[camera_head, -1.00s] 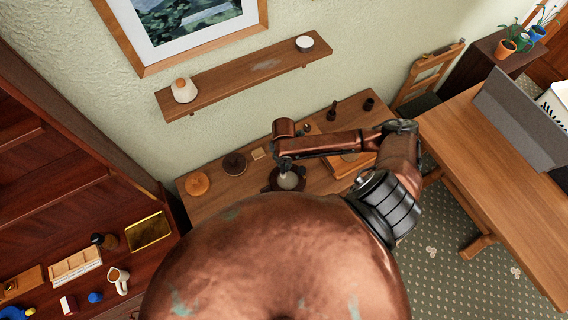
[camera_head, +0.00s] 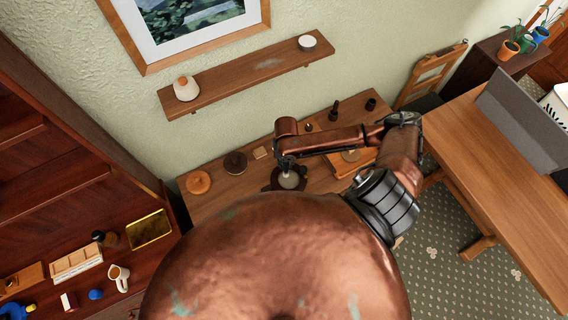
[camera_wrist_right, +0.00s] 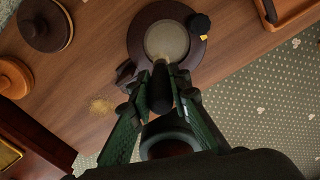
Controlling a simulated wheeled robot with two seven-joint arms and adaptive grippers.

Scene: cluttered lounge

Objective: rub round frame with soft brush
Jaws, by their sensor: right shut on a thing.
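The round frame (camera_head: 291,181) lies on the wooden table, with a dark wide rim and a pale disc in its middle. It also shows at the top of the right wrist view (camera_wrist_right: 137,37). My right gripper (camera_head: 284,166) is over the frame's left part in the head view. In the right wrist view the gripper (camera_wrist_right: 161,84) is shut on the dark handle of the soft brush (camera_wrist_right: 160,97). The brush's pale tip points at the near edge of the pale disc; I cannot tell whether it touches. My left gripper is not in view.
A small dark piece with yellow (camera_wrist_right: 199,24) overlaps the frame's rim. Two round wooden pieces (camera_head: 198,182) (camera_head: 235,163) and a small block (camera_head: 260,153) sit to its left. A wooden tray (camera_head: 340,169) is at its right. A wall shelf (camera_head: 230,80) hangs above.

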